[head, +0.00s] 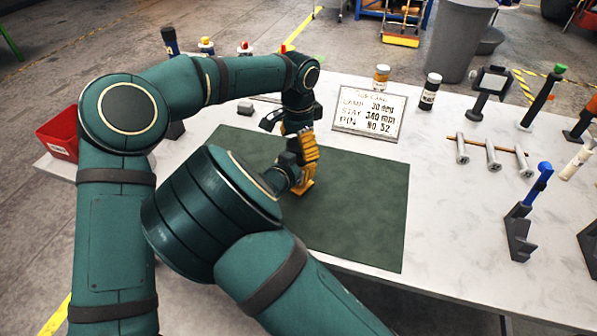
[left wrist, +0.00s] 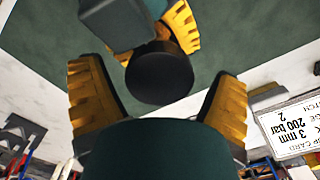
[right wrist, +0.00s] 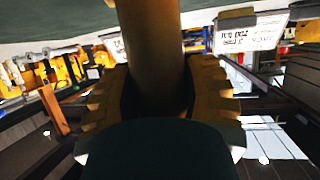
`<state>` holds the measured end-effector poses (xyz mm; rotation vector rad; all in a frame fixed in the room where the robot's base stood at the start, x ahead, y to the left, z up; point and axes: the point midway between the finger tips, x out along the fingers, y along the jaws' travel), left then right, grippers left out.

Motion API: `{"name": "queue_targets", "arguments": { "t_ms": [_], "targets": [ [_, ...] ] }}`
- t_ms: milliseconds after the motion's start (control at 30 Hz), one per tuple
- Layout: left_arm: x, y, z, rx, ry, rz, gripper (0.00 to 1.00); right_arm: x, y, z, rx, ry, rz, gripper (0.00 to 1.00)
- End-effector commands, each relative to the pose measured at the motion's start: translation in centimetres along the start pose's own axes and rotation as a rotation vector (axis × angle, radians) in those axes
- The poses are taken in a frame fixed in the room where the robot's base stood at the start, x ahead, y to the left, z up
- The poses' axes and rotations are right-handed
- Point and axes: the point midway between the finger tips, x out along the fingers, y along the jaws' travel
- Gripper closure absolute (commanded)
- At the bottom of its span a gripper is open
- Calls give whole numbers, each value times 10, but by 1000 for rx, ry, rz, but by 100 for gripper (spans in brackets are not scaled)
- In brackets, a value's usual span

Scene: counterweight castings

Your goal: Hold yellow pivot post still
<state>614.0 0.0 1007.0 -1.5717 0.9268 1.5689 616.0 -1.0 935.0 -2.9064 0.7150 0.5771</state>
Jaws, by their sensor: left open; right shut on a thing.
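The yellow pivot post (right wrist: 150,35) rises between my right gripper's fingers in the right wrist view, looking tan in shadow. My right gripper (right wrist: 155,80) is shut around it. In the head view the right gripper (head: 309,148) is low over the green mat, with a yellow piece (head: 303,187) just below it; most of the post is hidden. My left gripper (head: 284,127) is open, just behind and above the right one. In the left wrist view a dark round end (left wrist: 160,78) lies between its spread fingers, beside the right gripper's yellow fingers; I cannot tell whether it belongs to the post.
The green mat (head: 360,215) is clear at the right. Behind it stand a sign card (head: 368,120) and two jars. A rack of metal cylinders (head: 493,153) and tools on stands (head: 520,225) are at the right. A red bin (head: 62,132) is at the left. My arms cross closely.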

Motion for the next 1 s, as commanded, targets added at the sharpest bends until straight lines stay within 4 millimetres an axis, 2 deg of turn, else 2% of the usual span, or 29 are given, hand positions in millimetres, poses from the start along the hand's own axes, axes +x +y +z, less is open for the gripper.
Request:
{"name": "queue_targets", "arguments": {
  "t_ms": [167, 533, 867, 1000],
  "targets": [
    [-4, 0, 0, 0, 0, 0, 11, 0, 0, 0, 0, 0, 0, 100],
    [-44, 0, 0, 0, 0, -1, 11, 0, 0, 0, 0, 0, 0, 100],
    [-45, 0, 0, -6, -1, 1, 9, 0, 0, 0, 0, 0, 0, 100],
    [-50, 0, 0, -93, 0, 0, 9, 0, 0, 0, 0, 0, 0, 100]
  ]
}}
